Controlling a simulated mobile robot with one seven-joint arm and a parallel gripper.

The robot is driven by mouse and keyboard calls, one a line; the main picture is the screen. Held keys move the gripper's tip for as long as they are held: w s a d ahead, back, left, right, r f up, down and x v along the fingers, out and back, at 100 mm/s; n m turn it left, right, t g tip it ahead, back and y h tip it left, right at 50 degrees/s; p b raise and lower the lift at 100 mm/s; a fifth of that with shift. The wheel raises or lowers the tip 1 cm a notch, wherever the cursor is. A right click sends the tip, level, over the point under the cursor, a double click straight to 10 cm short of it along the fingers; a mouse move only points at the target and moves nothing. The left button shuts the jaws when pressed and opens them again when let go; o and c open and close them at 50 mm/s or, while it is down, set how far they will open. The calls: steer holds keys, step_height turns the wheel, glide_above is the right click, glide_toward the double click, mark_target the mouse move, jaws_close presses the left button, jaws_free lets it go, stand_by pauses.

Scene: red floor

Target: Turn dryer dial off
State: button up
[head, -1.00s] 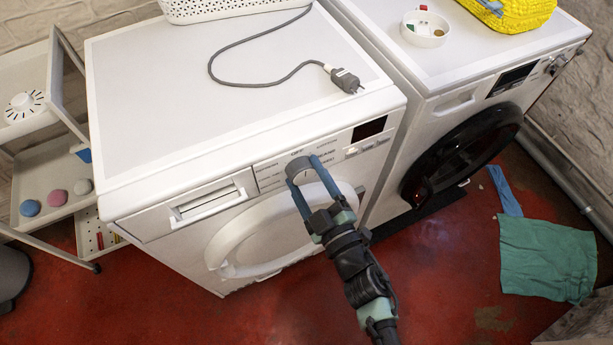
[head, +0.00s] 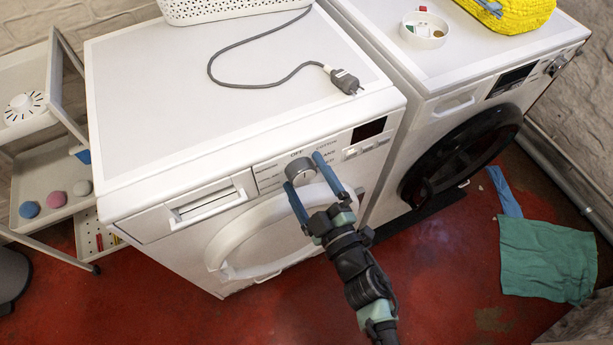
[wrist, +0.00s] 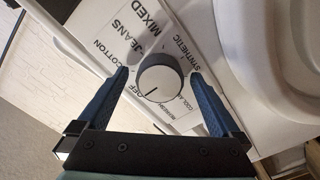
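The grey round dial (head: 300,171) is on the front panel of the left white machine (head: 230,110), with printed programme words around it. In the wrist view the dial (wrist: 160,82) shows a dark pointer line toward its lower left edge, near the word OFF; exact alignment is hard to tell. My gripper (head: 302,170) is open in front of the dial, its blue fingers spread to either side. In the wrist view my gripper (wrist: 162,78) shows gaps between both fingers and the dial.
A second white machine (head: 390,30) with a dark round door stands at the right. A grey cable with a plug (head: 344,80) lies on the left machine's top. A shelf trolley (head: 40,160) stands at the left. A green cloth (head: 548,258) lies on the red floor.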

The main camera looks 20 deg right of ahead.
steer(key=s, duration=1.3)
steer(key=shift+d, duration=0.2)
steer(key=w+a+r+m+t+h, duration=0.2)
steer(key=w+a+r+m+t, duration=0.15)
steer(key=w+r, duration=0.95)
steer(key=w+a+r+m+t+h, duration=0.1)
steer(key=w+a+r+m, duration=0.15)
steer(key=r, duration=0.75)
steer(key=w+a+r+m+t+h, duration=0.1)
steer(key=w+a+r+m, duration=0.15)
steer(key=r, duration=0.65)
steer(key=s+a+r+m+t+y, duration=0.1)
steer(key=s+a+r+t+y, duration=0.3)
steer(key=r, duration=0.9)
steer(key=s+a+r+h, duration=0.15)
steer(key=s+r, duration=0.45)
steer(key=r, duration=0.8)
step_height(320, 180, up, 17)
steer(key=p, duration=1.7)
steer(key=shift+s+a+y, duration=0.15)
steer(key=shift+a+y, duration=0.3)
